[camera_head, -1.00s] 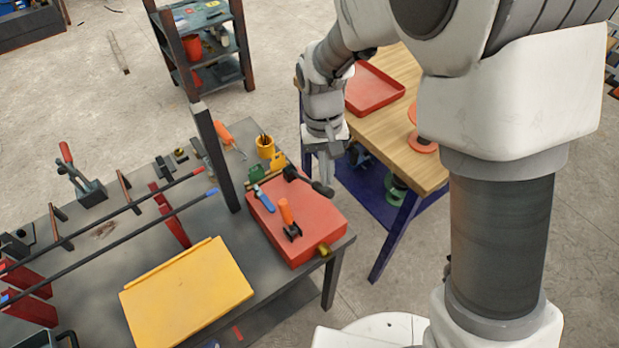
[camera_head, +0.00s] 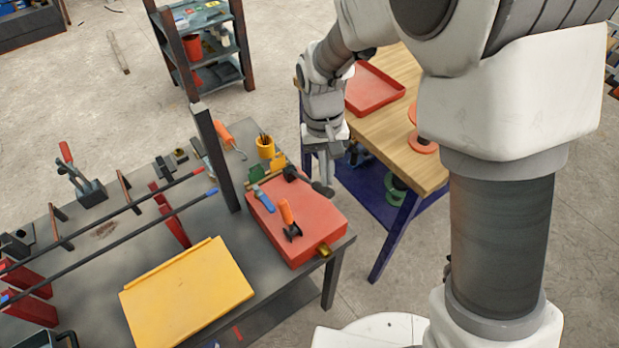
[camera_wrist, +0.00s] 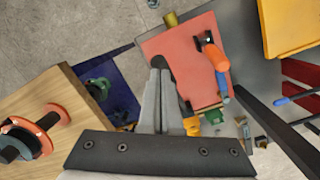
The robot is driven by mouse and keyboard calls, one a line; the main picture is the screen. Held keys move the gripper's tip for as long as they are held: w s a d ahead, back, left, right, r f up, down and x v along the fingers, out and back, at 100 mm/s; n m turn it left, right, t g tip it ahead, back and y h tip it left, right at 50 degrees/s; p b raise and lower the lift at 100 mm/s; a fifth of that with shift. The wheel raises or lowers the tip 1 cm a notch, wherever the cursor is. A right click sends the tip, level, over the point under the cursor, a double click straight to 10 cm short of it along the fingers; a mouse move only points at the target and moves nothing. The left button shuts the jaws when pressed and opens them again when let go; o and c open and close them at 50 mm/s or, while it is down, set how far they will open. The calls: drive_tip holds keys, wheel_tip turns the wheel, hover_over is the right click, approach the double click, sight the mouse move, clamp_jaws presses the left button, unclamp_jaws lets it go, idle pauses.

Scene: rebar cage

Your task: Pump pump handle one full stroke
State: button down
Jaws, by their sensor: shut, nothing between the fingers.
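The pump handle is a black lever (camera_head: 305,179) with a thick, rounded end. It reaches from the back of a flat red box (camera_head: 315,222) out past its right edge. My gripper (camera_head: 325,180) points down at the lever's outer end, with its fingers together and nothing between them. In the wrist view the lever (camera_wrist: 163,65) shows just beyond and beside the fingertips (camera_wrist: 160,70), which partly hide it. I cannot tell whether they touch. The red box shows in the wrist view too (camera_wrist: 180,55), with a brass fitting (camera_wrist: 171,19) at its edge.
An orange-handled tool (camera_head: 287,212) and a blue tool (camera_head: 262,198) lie on the red box. A wooden table (camera_head: 432,165) stands to the right, across a gap.

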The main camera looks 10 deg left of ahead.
sight(332, 195)
drive_tip(key=shift+s+d+f+b, duration=0.1)
drive_tip(key=shift+d+f+b, duration=0.05)
drive_tip(key=shift+f+b, duration=0.15)
drive_tip(key=shift+s+d+f+b, duration=0.1)
drive_tip(key=shift+f+b, duration=0.05)
drive_tip(key=shift+f, duration=0.2)
drive_tip(key=shift+f, duration=0.1)
drive_tip(key=shift+s+d+f+b, duration=0.25)
drive_tip(key=shift+f+b, duration=0.25)
drive_tip(key=shift+s+d+f+b, duration=0.2)
drive_tip(key=shift+f+b, duration=0.25)
drive_tip(key=shift+f, duration=0.35)
drive_tip(key=shift+s+d+f+b, duration=0.1)
drive_tip(key=shift+d+f+b, duration=0.05)
drive_tip(key=shift+f+b, duration=0.35)
